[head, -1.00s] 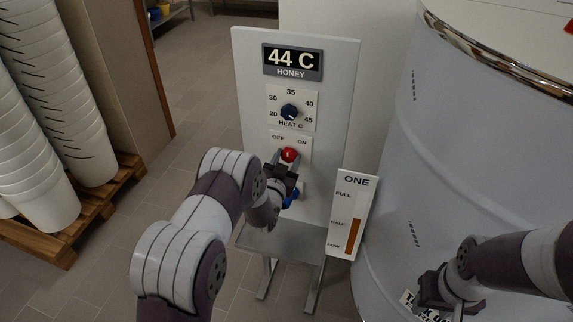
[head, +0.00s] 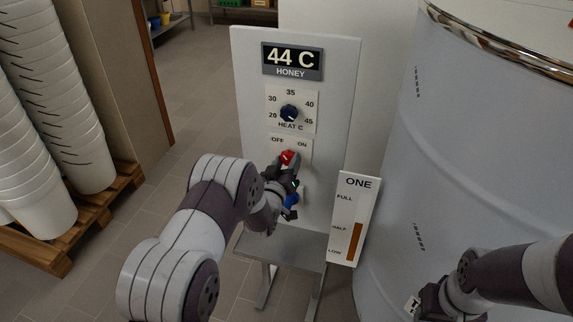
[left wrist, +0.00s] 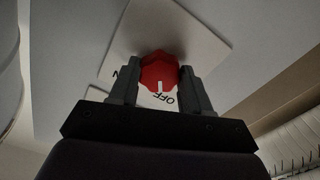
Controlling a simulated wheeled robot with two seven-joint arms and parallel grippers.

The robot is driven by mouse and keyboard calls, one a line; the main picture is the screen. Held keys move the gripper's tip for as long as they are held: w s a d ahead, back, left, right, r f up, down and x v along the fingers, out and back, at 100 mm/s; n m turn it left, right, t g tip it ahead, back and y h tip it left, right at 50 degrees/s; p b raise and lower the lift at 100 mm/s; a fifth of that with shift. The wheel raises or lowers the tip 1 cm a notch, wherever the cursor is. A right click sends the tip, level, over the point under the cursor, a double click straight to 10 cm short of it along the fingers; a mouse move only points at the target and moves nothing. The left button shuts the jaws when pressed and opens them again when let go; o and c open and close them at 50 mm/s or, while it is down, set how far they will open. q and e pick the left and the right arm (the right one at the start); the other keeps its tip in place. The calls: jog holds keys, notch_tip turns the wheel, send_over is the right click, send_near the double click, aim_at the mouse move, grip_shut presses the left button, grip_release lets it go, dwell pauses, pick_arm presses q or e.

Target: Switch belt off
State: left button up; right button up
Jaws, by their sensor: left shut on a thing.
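The red switch knob (head: 287,157) sits on the white panel (head: 340,110), below the words OFF and ON. My left gripper (head: 285,168) is shut on the red knob from below and in front. In the left wrist view the red knob (left wrist: 160,72) is between the two fingers, and its white line points toward the word OFF. My right gripper (head: 428,305) is beside the tank at the lower right, away from the panel; its fingers are not clear.
A navy heat dial (head: 288,113) and a display reading 44 C (head: 292,60) are above the knob. A blue knob (head: 291,201) is partly hidden below. A level gauge (head: 353,215) and the large white tank (head: 460,170) stand to the right. Stacked buckets (head: 50,110) are left.

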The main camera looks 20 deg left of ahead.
dwell(0.4)
pick_arm(q)
jog(key=o, duration=1.1)
jog(key=shift+c, duration=0.2)
jog(key=shift+s, duration=0.1)
jog(key=s, duration=1.2)
jog(key=shift+s+a, duration=0.2)
jog(key=shift+s, duration=0.05)
